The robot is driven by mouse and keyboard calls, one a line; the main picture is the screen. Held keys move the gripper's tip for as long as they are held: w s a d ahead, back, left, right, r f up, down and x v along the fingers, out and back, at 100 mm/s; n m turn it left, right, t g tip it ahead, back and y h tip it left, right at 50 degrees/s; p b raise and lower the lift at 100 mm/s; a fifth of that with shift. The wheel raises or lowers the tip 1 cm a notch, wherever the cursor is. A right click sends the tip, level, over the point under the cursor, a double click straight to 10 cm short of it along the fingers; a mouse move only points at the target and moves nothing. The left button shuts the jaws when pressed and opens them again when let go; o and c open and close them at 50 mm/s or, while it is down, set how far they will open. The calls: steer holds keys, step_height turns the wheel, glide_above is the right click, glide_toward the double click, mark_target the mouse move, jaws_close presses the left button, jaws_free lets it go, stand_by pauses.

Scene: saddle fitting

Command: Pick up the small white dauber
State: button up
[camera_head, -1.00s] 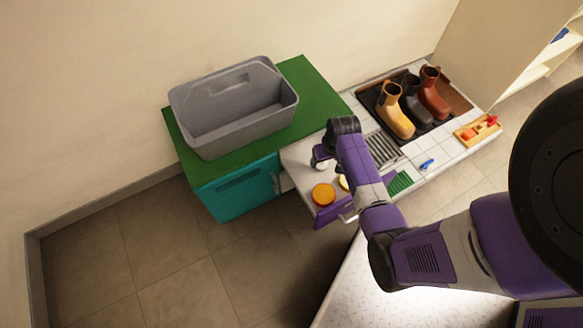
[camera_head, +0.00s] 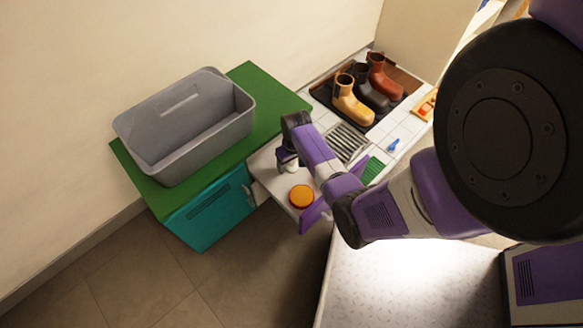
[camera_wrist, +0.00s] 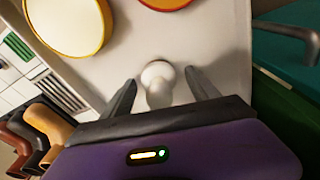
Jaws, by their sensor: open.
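The small white dauber (camera_wrist: 158,82) stands out in the wrist view as a rounded white knob on a short stem, on a pale drawer-like surface (camera_wrist: 218,45). My gripper (camera_wrist: 161,76) is open, with one finger on each side of the dauber. Gaps show between the dauber and both fingers, so it is not clasped. In the head view my gripper (camera_head: 286,160) is low over the pale surface, and a bit of white (camera_head: 292,168) shows beside it. My arm hides part of this area.
A grey tote (camera_head: 185,125) stands on the green top (camera_head: 255,85) of a teal cabinet (camera_head: 212,207). Boots (camera_head: 352,104) stand at the back right.

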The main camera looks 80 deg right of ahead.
jaws_close()
stand_by(0.3)
step_height(320, 180, up, 20)
steer(key=p, duration=0.8)
steer(key=c, duration=0.9)
jaws_free()
steer(key=c, duration=0.4)
